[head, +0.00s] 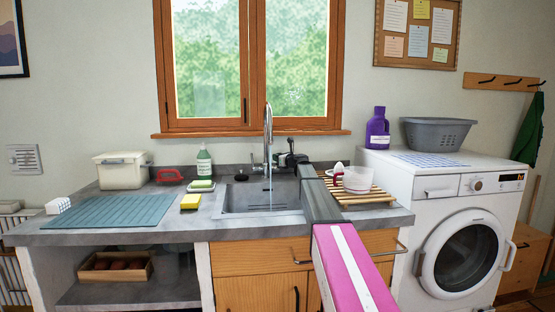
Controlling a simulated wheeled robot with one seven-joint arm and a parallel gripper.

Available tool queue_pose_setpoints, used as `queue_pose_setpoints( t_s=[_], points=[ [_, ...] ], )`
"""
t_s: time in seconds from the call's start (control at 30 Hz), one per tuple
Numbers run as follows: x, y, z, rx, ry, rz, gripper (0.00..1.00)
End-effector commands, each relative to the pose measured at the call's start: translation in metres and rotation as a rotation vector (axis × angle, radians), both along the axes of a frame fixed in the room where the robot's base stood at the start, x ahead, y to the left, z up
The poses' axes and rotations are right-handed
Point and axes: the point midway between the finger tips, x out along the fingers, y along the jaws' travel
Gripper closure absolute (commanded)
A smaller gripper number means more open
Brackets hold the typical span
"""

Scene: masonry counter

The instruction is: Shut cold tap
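A tall chrome tap (268,135) stands at the back of the grey sink (240,197), in front of the window. A thin pale streak under it looks like running water. Small levers sit at the tap's base; the one on the right is partly hidden, and I cannot tell its angle. My gripper (284,160) is dark and small in the head view, just right of the tap's base, close to the right-hand lever. I cannot tell whether it touches the lever or whether its fingers are open. My arm reaches in from the lower right, over the sink's right edge.
A washing machine (415,188) stands right of the counter.

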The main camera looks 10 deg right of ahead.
Motion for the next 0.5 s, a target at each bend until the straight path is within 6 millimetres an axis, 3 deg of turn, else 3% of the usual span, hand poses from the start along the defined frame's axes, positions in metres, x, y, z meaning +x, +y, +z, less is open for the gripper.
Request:
queue_pose_setpoints(
  t_s=[0.27, 0.5],
  points=[
    [0.001, 0.0, 0.0, 0.0, 0.017, 0.002, 1.0],
    [0.01, 0.001, 0.0, -0.001, 0.145, 0.003, 1.0]
  ],
)
